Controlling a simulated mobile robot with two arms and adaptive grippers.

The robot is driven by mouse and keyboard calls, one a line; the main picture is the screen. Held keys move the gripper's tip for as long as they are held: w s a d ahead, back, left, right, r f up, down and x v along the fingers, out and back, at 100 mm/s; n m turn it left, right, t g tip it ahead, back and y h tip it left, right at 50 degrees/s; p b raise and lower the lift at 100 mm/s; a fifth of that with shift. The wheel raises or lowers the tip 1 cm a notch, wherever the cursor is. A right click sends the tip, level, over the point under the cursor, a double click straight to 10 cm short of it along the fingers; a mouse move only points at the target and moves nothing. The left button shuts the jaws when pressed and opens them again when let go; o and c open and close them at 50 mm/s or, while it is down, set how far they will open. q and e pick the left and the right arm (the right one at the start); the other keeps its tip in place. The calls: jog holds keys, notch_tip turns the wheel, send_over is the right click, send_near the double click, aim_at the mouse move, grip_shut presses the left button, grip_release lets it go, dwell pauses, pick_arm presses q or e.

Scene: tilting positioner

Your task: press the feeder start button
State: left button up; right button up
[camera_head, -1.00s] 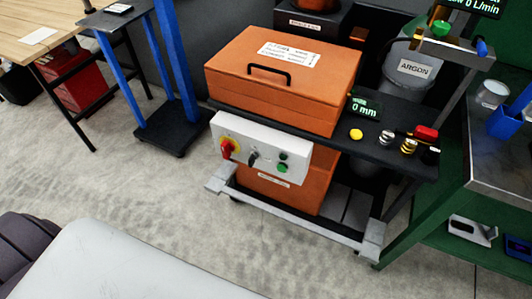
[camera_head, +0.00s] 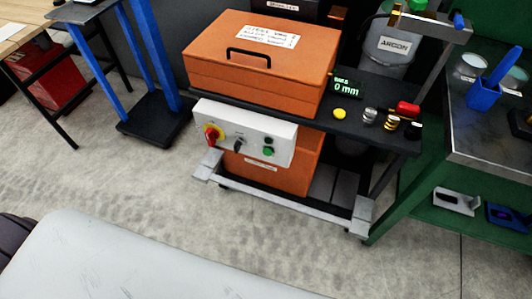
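I cannot read which of these is labelled feeder start. Neither of my grippers is in view, and nothing covers the panel.
A black shelf (camera_head: 360,128) beside the orange box carries a yellow knob (camera_head: 340,114), small metal parts and a display (camera_head: 346,87) reading 0 mm. A blue stand (camera_head: 150,115) is at left, a green bench (camera_head: 500,125) at right. Concrete floor before the cart is clear.

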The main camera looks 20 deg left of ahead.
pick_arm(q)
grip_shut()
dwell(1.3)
